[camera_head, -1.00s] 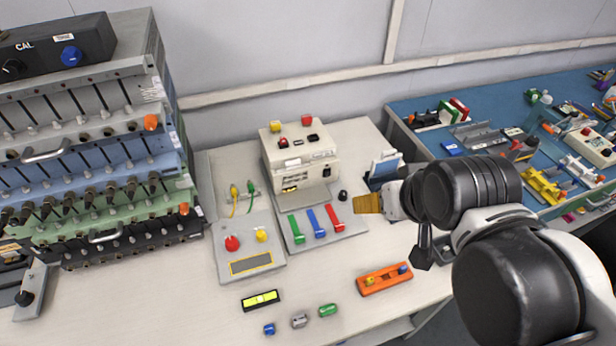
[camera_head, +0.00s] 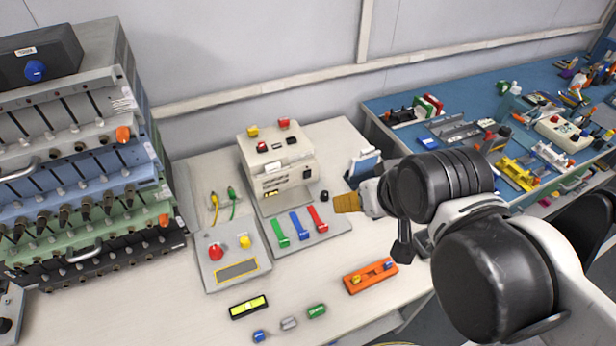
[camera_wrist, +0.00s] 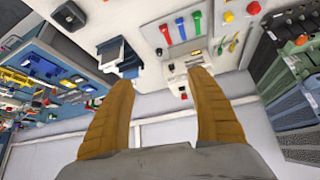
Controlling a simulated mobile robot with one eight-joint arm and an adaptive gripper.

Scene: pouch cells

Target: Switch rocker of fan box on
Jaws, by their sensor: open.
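A cream box (camera_head: 294,172) stands on the white bench and looks like the fan box, though no label is readable. Its top carries a red switch (camera_head: 262,147), a darker switch (camera_head: 292,140) and red and yellow blocks at the back. The rocker's position is too small to tell. My gripper (camera_head: 342,203), with ochre fingers, is to the right of the box, apart from it and above the bench. In the wrist view, the fingers (camera_wrist: 160,80) are spread with nothing between them. The cream box (camera_wrist: 183,68) appears upside down there, partly behind the right finger.
A panel with green, blue and red levers (camera_head: 335,229) lies in front of the box. A panel with a red button (camera_head: 208,275) is to its left. A blue-and-dark holder (camera_head: 362,165) stands near my gripper. An orange block (camera_head: 357,284) lies at front right. Tall racks fill the left.

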